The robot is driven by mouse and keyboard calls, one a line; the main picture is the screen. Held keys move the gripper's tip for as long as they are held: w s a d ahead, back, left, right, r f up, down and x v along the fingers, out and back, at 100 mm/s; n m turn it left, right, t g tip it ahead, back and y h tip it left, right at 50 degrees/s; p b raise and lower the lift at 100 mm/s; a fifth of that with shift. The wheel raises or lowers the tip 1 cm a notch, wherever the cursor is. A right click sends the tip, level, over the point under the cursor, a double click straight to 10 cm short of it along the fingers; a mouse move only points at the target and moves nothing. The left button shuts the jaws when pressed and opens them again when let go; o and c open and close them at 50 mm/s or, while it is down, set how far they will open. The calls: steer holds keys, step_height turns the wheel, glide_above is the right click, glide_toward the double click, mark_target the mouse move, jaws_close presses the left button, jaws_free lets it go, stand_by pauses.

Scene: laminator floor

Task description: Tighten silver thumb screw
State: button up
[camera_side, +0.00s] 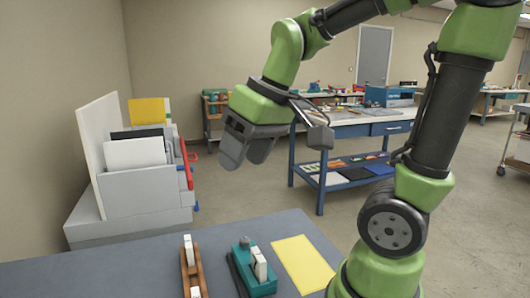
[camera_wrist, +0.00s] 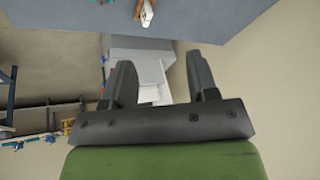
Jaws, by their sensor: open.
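A small grey knob (camera_side: 244,241), which may be the silver thumb screw, sits at the far end of a teal fixture (camera_side: 262,288) on the grey-blue table. The fixture also carries white upright pieces. My gripper (camera_side: 247,150) hangs above and beyond the table's far edge, well clear of the fixture. Its two dark fingers are apart with nothing between them. In the wrist view my gripper (camera_wrist: 160,72) is also open and empty. I cannot make out the knob in the wrist view.
A brown fixture (camera_side: 184,272) with white blocks stands left of the teal one. A yellow sheet (camera_side: 303,263) lies to its right. A grey-and-white machine (camera_side: 145,190) stands beyond the table at left. A blue-framed workbench (camera_side: 350,130) is behind. The air around my gripper is free.

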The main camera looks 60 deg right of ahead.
steer(key=shift+m+t, duration=0.6)
steer(key=shift+t, duration=0.3)
steer(key=shift+s+a+r, duration=0.2)
steer(key=shift+s+a, duration=0.3)
steer(key=shift+s, duration=0.25)
steer(key=shift+s+a+r, duration=0.25)
steer(key=shift+s+a, duration=0.2)
steer(key=shift+s, duration=0.3)
steer(key=shift+s+a+r, duration=0.2)
steer(key=shift+s+a, duration=0.3)
steer(key=shift+s, duration=0.25)
steer(key=shift+s, duration=0.1)
steer(key=shift+s+a+t+y, duration=0.2)
steer(key=shift+s+a, duration=0.05)
steer(key=shift+s, duration=0.3)
steer(key=shift+s+a+t+y, duration=0.2)
steer(key=shift+s+a, duration=0.05)
steer(key=shift+s, duration=0.25)
